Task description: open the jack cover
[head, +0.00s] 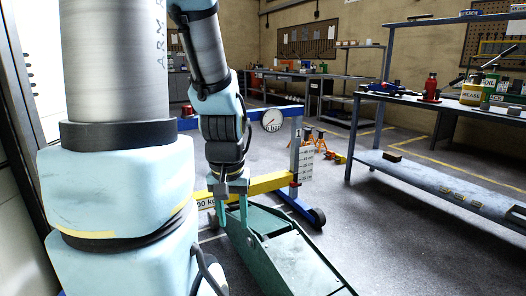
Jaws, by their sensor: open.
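The green trolley jack (257,272) stands low on the floor at the bottom centre of the head view. A flat, lighter green plate on its top (303,270), which looks like the cover, lies level with the body and appears closed. My gripper (235,226) points down at the far left end of the jack. Its two pale teal fingers are apart, with nothing seen between them. I cannot tell whether the fingertips touch the jack. My arm hides part of the floor to the left.
A blue and yellow press frame (270,183) with a round gauge (272,120) and a wheel stands just behind the jack. A workbench (440,100) with a red bottle jack (431,88) and cans is at right. Floor between them is clear.

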